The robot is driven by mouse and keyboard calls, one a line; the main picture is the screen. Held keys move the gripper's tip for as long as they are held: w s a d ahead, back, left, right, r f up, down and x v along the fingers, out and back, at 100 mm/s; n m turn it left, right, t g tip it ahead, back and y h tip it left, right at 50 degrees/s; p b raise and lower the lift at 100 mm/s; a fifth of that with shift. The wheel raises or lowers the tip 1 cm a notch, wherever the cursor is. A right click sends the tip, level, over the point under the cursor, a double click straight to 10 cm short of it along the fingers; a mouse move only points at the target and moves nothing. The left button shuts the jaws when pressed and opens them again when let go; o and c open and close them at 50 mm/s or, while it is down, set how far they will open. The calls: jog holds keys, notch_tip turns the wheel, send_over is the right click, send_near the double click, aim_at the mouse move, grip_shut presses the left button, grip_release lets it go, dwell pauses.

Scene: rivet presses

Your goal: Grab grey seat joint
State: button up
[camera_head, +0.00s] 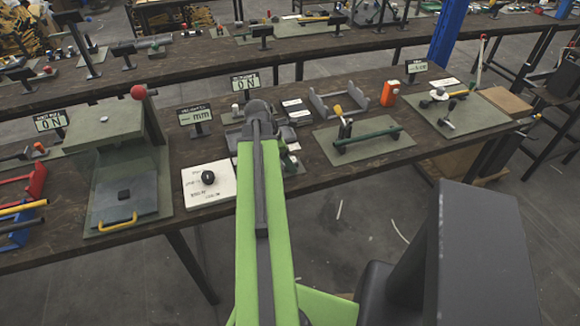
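My arm reaches forward over the front workbench (225,150). My gripper (258,106) is at its far end, above the bench, seen from behind. The arm hides its fingertips, so I cannot tell whether it is open or shut. Small grey and dark blocks (296,108) lie just right of the gripper. A grey U-shaped bracket (338,104) stands further right, apart from the gripper. I cannot tell which grey piece is the seat joint. Part of a grey item under the gripper is hidden by my arm.
Left of my arm are a white board with a black knob (208,178) and a press with a yellow handle (122,215). To the right are a fixture with a green bar (366,139), an orange box (390,94) and a lever fixture (447,105). Small display signs (195,115) stand behind.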

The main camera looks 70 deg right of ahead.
grip_shut()
dwell(0.3)
jog(key=shift+r, duration=0.15)
